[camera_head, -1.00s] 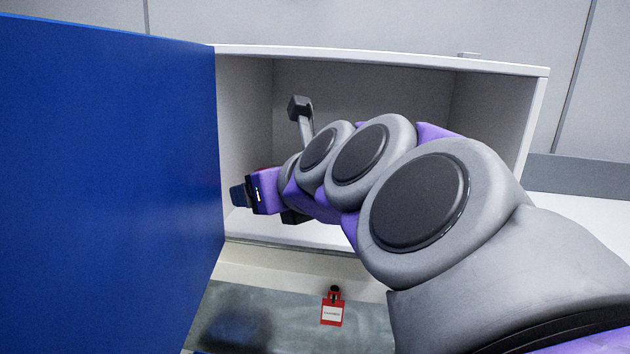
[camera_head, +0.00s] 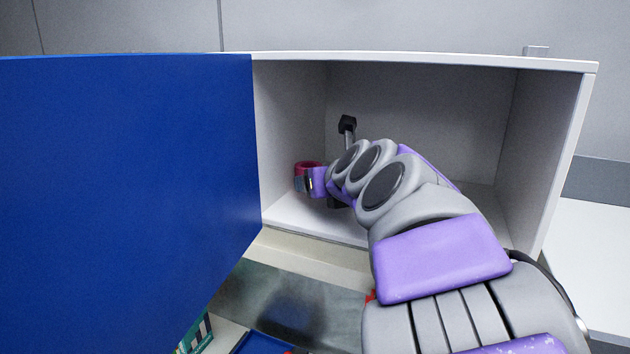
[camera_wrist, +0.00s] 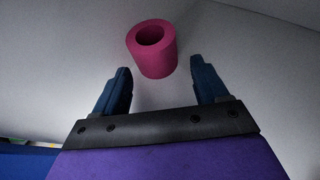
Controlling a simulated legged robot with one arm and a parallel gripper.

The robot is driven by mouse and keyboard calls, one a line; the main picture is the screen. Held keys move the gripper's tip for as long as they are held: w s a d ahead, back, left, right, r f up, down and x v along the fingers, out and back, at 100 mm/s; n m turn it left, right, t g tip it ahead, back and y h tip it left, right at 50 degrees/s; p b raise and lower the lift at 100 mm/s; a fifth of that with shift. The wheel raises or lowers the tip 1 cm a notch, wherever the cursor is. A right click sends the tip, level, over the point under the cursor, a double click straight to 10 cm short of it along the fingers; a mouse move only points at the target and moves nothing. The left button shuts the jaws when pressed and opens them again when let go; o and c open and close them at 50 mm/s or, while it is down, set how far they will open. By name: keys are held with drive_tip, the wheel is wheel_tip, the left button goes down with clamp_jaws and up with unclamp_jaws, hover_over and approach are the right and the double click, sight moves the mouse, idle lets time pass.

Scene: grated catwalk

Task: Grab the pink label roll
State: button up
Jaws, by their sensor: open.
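The pink label roll (camera_wrist: 155,56) stands upright on the pale floor of the open white cabinet, with its hollow core showing in the wrist view. In the head view the roll (camera_head: 306,165) is at the cabinet's left side, partly hidden behind my gripper. My gripper (camera_wrist: 160,80) is open, with its two dark blue fingers apart. In the head view my gripper (camera_head: 299,184) reaches inside the cabinet in front of the roll.
The white cabinet (camera_head: 425,59) surrounds my arm with side walls and a top. Its blue door (camera_head: 120,190) stands open on the left. A grey surface (camera_head: 270,298) lies below the cabinet, with a striped item (camera_head: 196,335) at the lower left. A white surface is at right.

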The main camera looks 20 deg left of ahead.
drive_tip(key=shift+w+d+f, duration=0.1)
drive_tip(key=shift+w+d, duration=0.55)
drive_tip(key=shift+w, duration=0.35)
drive_tip(key=shift+s+a, duration=0.2)
drive_tip(key=shift+a+f, duration=0.2)
drive_tip(key=shift+a, duration=0.4)
drive_tip(key=shift+a+f, duration=0.15)
drive_tip(key=shift+a, duration=0.75)
drive_tip(key=shift+s, duration=0.1)
drive_tip(key=shift+c, duration=1.2)
drive_tip(key=shift+w+d, duration=0.25)
drive_tip(key=shift+w, duration=0.05)
drive_tip(key=c, duration=0.3)
drive_tip(key=shift+d, duration=0.1)
drive_tip(key=shift+c, duration=0.6)
drive_tip(key=shift+s+r, duration=0.1)
drive_tip(key=shift+s, duration=0.1)
drive_tip(key=c, duration=0.3)
drive_tip(key=shift+w, duration=0.1)
clamp_jaws()
